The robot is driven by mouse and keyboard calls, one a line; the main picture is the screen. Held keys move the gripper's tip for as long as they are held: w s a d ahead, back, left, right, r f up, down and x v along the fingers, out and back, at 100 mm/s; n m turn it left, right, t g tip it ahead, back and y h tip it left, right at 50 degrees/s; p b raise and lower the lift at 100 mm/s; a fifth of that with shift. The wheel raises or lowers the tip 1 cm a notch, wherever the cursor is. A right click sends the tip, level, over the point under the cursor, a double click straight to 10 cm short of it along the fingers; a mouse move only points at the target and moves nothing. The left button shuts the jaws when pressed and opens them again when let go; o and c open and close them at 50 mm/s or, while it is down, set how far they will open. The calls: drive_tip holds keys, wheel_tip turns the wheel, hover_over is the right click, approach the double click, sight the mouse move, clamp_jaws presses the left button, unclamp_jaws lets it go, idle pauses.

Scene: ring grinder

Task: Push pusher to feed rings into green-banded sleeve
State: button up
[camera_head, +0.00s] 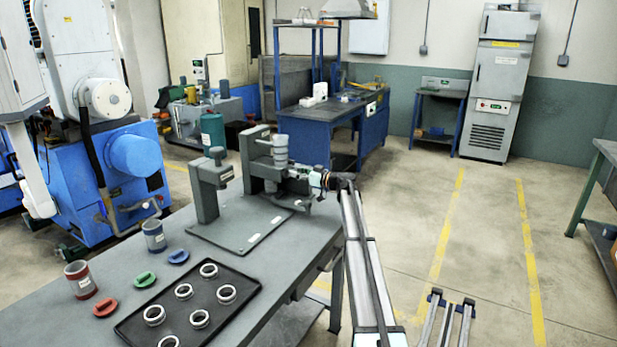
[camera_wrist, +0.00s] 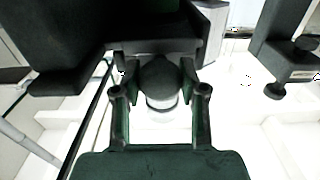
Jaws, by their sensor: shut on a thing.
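My gripper (camera_wrist: 160,98) is shut on a dark rounded knob with a pale cylindrical end (camera_wrist: 161,101), which looks like the pusher, between its two fingers in the wrist view. In the head view my gripper (camera_head: 328,180) is at the right side of the grey fixture (camera_head: 257,158) on the bench. The fixture has two uprights on a flat plate, and the right one carries a grey cylinder (camera_head: 280,149). I cannot make out the green-banded sleeve or any rings inside it; my gripper and the fixture cover that area.
A black tray (camera_head: 245,303) with several silver rings lies at the bench front. Beside it are a red-banded sleeve (camera_head: 80,279), a blue-banded sleeve (camera_head: 154,236), and red (camera_head: 105,307), green (camera_head: 145,279) and blue (camera_head: 178,257) flat pieces.

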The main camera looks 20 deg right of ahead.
drive_tip(key=b+v, duration=0.5)
drive_tip(key=v, duration=0.1)
drive_tip(key=shift+s, duration=0.15)
idle(0.6)
drive_tip(key=o, duration=1.1)
drive_tip(key=shift+c, duration=0.2)
drive_tip(key=shift+s+d, duration=0.1)
drive_tip(key=shift+d, duration=0.05)
drive_tip(key=shift+b+v, duration=1.5)
drive_tip(key=shift+v, duration=0.9)
